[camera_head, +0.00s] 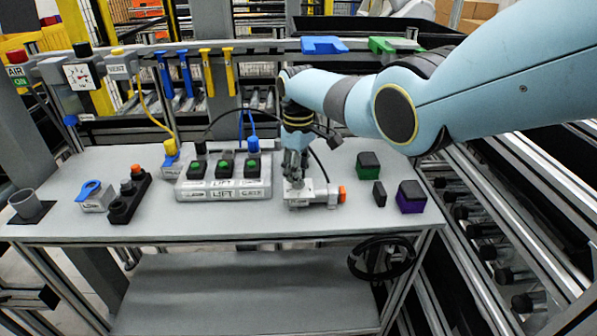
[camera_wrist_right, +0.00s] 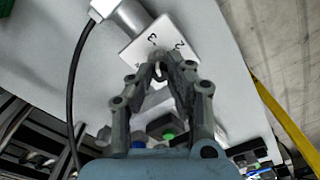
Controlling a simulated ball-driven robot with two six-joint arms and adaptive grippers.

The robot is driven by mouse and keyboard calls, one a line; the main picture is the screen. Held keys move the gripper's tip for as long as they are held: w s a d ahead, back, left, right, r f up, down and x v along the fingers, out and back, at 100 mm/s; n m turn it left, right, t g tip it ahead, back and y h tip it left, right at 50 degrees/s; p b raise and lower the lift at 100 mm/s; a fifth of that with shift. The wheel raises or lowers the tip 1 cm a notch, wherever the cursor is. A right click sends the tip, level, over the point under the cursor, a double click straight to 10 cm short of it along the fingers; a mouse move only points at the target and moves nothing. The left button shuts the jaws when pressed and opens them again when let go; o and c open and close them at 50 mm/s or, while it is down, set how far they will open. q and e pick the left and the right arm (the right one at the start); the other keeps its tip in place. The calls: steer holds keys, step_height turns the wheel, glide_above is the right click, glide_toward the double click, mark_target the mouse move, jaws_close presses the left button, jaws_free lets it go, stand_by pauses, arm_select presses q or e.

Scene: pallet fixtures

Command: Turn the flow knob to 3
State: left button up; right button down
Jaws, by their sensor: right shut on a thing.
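The flow knob's white numbered block (camera_head: 298,196) stands on the bench, right of the switch box. In the right wrist view its plate (camera_wrist_right: 150,38) shows a 3 and a 2, with other marks partly hidden. My right gripper (camera_head: 295,178) reaches down onto the block from above. In the right wrist view its fingertips (camera_wrist_right: 163,72) are closed together at the plate's near edge, on the flow knob. The knob itself is mostly hidden by the fingers, so its exact setting cannot be read. My left gripper is not in view.
An orange-ended fitting (camera_head: 342,194) is at the block's right. The switch box (camera_head: 222,190) with green-topped switches stands close at left. Green (camera_head: 368,165) and purple (camera_head: 411,197) blocks lie at right. A black cable arcs behind the gripper. The bench front is clear.

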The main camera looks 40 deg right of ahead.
steer(key=shift+w, duration=0.1)
steer(key=c, duration=1.3)
jaws_free()
steer(key=shift+o, duration=0.2)
step_height(320, 180, up, 12)
